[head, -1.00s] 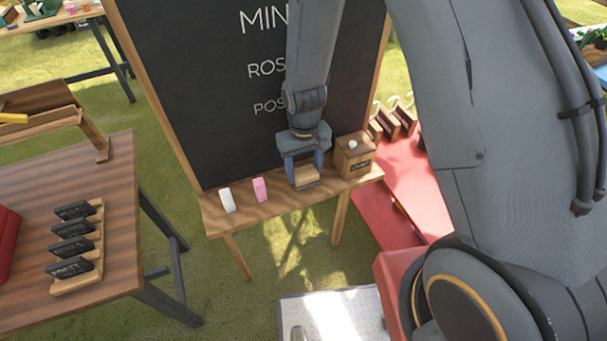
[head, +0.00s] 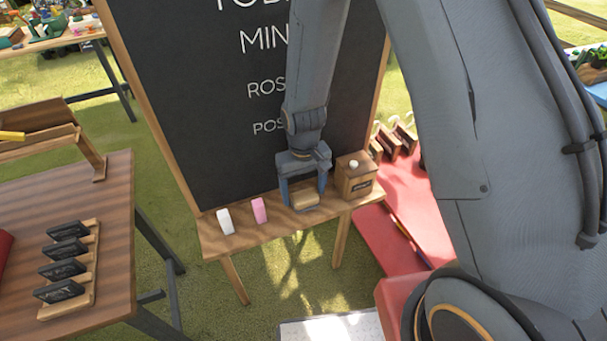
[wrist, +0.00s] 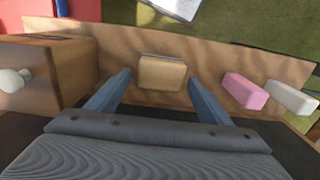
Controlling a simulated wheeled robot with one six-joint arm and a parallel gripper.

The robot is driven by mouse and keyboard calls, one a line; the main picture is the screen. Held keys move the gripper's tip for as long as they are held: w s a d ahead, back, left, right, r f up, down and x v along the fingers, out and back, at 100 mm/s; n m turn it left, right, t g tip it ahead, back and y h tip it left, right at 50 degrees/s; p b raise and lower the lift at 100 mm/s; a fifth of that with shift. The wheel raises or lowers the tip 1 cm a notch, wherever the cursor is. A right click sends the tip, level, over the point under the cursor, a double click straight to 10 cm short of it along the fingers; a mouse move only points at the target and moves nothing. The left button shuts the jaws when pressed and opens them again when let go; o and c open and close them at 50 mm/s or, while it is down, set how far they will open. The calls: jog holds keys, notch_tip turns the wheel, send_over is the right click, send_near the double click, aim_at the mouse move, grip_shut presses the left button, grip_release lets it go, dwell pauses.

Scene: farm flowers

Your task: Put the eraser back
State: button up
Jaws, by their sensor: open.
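The eraser (head: 305,199), a block with a tan wooden top, lies on the wooden ledge (head: 238,238) of the blackboard (head: 190,110). In the wrist view the eraser (wrist: 162,73) sits at the ledge's middle, between and just beyond the fingertips. My gripper (head: 304,196) is open around the eraser's near side, with a gap to each finger in the wrist view (wrist: 160,85). A wooden box (head: 355,177) with a white knob stands on the ledge to the right of my gripper.
A wooden table (head: 110,225) with small dark signs (head: 66,250) is at left. A red surface (head: 405,215) lies behind the box.

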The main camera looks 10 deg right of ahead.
aim_at(303, 193)
notch_tip(303, 193, up, 10)
jog(key=b, duration=0.3)
jog(key=s+d+r+m+t, duration=0.1)
jog(key=s+d+r, duration=0.2)
jog(key=d, duration=0.3)
jog(key=s+d+r+m, duration=0.2)
jog(key=s+d+r, duration=0.2)
jog(key=d, duration=0.3)
jog(key=shift+s+t, duration=0.4)
jog(key=shift+s, duration=0.25)
jog(key=shift+f+b, duration=1.4)
jog(key=shift+f, duration=0.15)
